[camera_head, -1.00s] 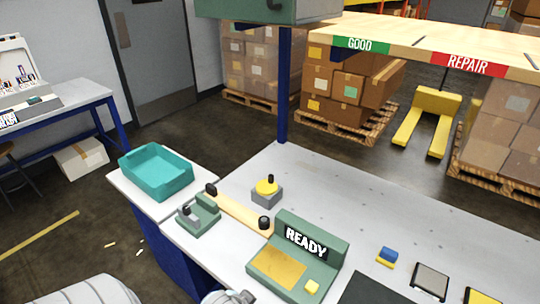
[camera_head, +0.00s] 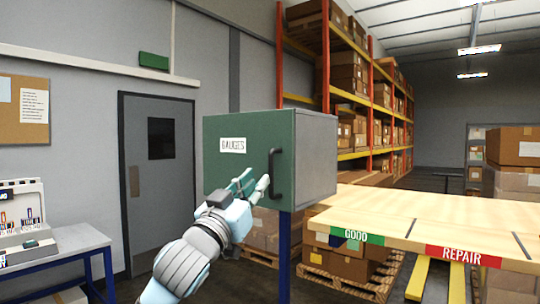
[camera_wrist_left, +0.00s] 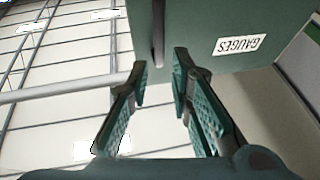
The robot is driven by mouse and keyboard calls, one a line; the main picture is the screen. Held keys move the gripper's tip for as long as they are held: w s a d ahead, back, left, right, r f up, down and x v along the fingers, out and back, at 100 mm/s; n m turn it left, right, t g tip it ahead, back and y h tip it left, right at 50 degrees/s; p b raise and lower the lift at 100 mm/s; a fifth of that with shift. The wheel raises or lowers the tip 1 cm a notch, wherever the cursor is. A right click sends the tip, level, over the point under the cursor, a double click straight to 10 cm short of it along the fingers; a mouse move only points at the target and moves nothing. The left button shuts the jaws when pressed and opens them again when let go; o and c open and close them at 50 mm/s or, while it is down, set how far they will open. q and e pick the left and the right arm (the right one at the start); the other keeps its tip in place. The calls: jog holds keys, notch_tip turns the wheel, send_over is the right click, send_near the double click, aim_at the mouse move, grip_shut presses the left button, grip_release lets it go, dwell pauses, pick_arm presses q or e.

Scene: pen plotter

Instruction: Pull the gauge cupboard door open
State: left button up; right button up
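The door looks shut. A dark vertical bar handle (camera_head: 274,173) is at the door's right edge. My left gripper (camera_head: 256,180) is in front of the door, just left of the handle in the head view. In the left wrist view the gripper (camera_wrist_left: 158,68) is open, and the handle (camera_wrist_left: 158,35) shows beyond the fingertips, roughly in line with the gap. I cannot tell whether they touch. My right gripper is not in view.
A wooden shelf (camera_head: 420,215) with GOOD and REPAIR labels is right of the cupboard. A blue post (camera_head: 284,255) stands below the cupboard. A grey room door (camera_head: 158,180) and a side table (camera_head: 75,240) are at the left.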

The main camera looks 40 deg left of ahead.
aim_at(270, 166)
pick_arm(q)
jog(key=p+x, duration=0.3)
jog(key=x, duration=0.5)
jog(key=shift+d+r+p, duration=0.1)
jog(key=shift+r+p, duration=0.15)
jog(key=shift+p, duration=0.05)
jog(key=shift+w+f, duration=0.1)
jog(key=shift+w, duration=0.2)
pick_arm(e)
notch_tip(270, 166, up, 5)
pick_arm(q)
jog(key=shift+c, duration=0.4)
grip_shut()
